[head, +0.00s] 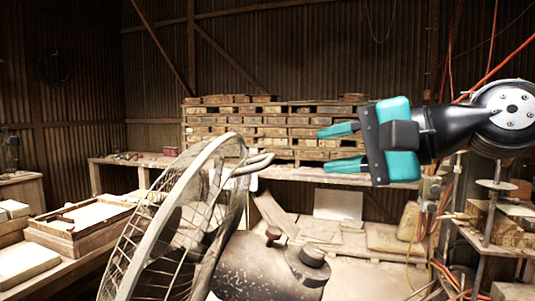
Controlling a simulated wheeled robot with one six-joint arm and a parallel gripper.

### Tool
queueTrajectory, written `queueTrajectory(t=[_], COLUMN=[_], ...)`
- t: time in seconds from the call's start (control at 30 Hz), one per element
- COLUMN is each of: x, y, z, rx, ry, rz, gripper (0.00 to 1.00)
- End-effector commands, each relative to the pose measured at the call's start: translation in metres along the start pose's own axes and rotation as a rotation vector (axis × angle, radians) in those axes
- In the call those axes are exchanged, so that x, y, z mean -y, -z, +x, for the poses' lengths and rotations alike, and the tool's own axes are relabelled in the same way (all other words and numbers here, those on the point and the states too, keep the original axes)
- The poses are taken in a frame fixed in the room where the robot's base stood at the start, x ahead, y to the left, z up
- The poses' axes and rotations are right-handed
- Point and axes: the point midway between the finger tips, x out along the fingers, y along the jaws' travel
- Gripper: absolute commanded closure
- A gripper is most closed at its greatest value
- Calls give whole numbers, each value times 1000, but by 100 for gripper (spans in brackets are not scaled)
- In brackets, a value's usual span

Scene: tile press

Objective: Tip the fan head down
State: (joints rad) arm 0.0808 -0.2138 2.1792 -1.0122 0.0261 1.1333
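The fan head (181,215) stands at the lower left centre in the head view. Its round wire cage is seen nearly edge-on, tilted, and faces left. A dark, worn motor housing (265,268) with a knob on top sits behind the cage. My gripper (342,148) is at the upper right, pointing left. Its two teal fingers are apart with nothing between them. It appears apart from the fan, to the right of the handle. The fan's lower stand is out of view.
A wooden tray (85,222) and pale blocks lie on a table at the left. A metal press-like frame (487,225) stands at the right. Orange cables hang at the right.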

Motion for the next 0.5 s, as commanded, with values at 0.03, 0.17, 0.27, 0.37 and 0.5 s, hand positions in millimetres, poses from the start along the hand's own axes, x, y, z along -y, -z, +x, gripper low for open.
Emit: queueTrajectory(t=[0.03, 0.17, 0.27, 0.37, 0.5], x=[3, 3, 3, 3, 2], y=[-2, -2, -3, -1, 0], z=[11, 39, 62, 81, 101], rx=[10, 9, 9, 6, 3], ry=[-1, -3, -3, -3, -2], rz=[2, 1, 1, 1, 0], gripper=[64, 64, 64, 64, 64])
